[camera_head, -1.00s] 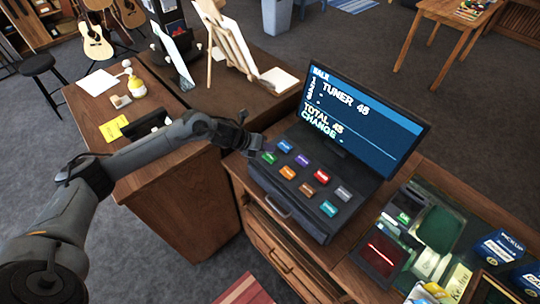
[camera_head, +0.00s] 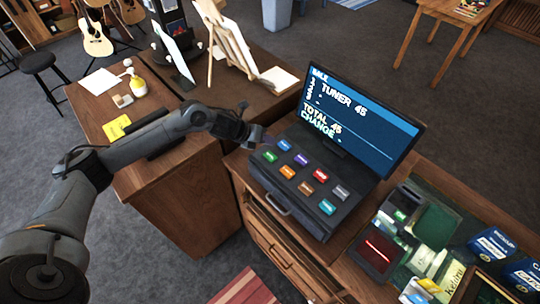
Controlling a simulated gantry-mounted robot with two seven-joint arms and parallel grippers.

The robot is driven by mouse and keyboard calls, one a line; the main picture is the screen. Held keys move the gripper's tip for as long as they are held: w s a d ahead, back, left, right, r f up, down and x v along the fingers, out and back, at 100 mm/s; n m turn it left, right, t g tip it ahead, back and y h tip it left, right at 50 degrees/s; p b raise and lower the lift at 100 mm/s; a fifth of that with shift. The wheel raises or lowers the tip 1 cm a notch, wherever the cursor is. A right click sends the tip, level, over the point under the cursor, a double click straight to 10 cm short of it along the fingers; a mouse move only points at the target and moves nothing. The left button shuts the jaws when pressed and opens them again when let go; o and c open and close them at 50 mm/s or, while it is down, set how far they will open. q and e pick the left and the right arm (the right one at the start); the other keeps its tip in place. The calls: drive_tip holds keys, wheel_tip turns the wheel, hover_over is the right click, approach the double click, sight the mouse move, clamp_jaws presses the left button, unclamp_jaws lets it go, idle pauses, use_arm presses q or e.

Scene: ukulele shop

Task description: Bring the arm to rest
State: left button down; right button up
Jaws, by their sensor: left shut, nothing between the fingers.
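My left arm comes in from the left, and its gripper (camera_head: 257,137) is at the left edge of the cash register (camera_head: 290,205), near its keys. The fingers look shut and hold nothing. I cannot tell whether the fingertips touch the register. The register has several coloured keys and a drawer below them with a handle. Its screen (camera_head: 362,125) reads "SALE", "TUNER 45", "TOTAL 45" and "CHANGE". My right gripper is not in view.
A wooden desk (camera_head: 165,178) under my arm carries a yellow note (camera_head: 117,127), papers and a small yellow-and-white item (camera_head: 137,87). A wooden easel (camera_head: 229,40) stands behind. A glass display counter (camera_head: 455,215) with boxed goods is at the right. Grey floor lies beyond.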

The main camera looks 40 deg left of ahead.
use_arm(q)
drive_tip(key=s+d+n+p, duration=0.1)
drive_tip(key=d, duration=0.2)
drive_tip(key=s+d+f+n, duration=0.1)
drive_tip(key=d+n, duration=0.1)
drive_tip(key=d, duration=0.2)
drive_tip(key=s+d+f+n+p, duration=0.1)
drive_tip(key=d, duration=0.3)
drive_tip(key=shift+s+d+t+p, duration=0.1)
drive_tip(key=shift+s+t+p, duration=0.05)
drive_tip(key=shift+t+p, duration=0.25)
drive_tip(key=s+d+n+y+p, duration=0.1)
drive_tip(key=s+d+n+p, duration=0.1)
drive_tip(key=s+d+n, duration=0.45)
drive_tip(key=s+r+n+g+y+p, duration=0.1)
drive_tip(key=s+r+n+g+p, duration=0.1)
drive_tip(key=s+n, duration=0.7)
drive_tip(key=s+a+r+n+g+y+p, duration=0.1)
drive_tip(key=s+r+n+g+p, duration=0.2)
drive_tip(key=s+n, duration=0.7)
drive_tip(key=shift+s+a+y, duration=0.2)
drive_tip(key=shift+s+y, duration=0.2)
drive_tip(key=shift+s, duration=0.5)
drive_tip(key=shift+r, duration=0.1)
